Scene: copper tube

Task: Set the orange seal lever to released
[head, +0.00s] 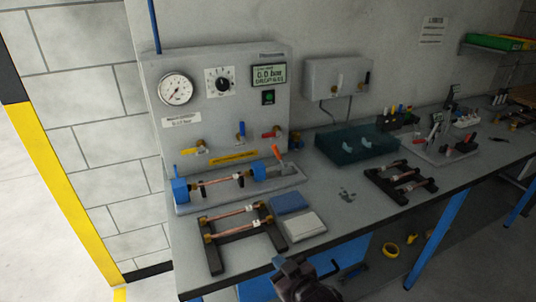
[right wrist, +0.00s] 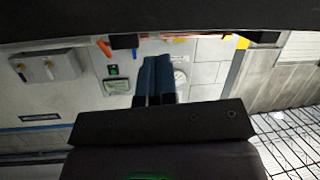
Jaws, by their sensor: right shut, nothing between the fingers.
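The orange seal lever (head: 276,152) stands tilted up and to the left at the right end of the tube fixture (head: 240,196) on the bench. A copper tube (head: 222,181) lies between the fixture's blue end blocks. My right gripper (head: 304,278) is low at the front edge of the bench, well apart from the lever. Its two blue fingers (right wrist: 155,65) are together and hold nothing in the right wrist view. A small orange piece (right wrist: 104,48) shows left of the fingers there; I cannot tell if it is the lever. My left gripper is not in view.
A panel (head: 218,120) with a gauge, dial and display reading 0.0 bar stands behind the fixture. In front lie a black rack with copper tubes (head: 240,212) and blue and white pads (head: 304,226). A teal tray (head: 356,150) is further right.

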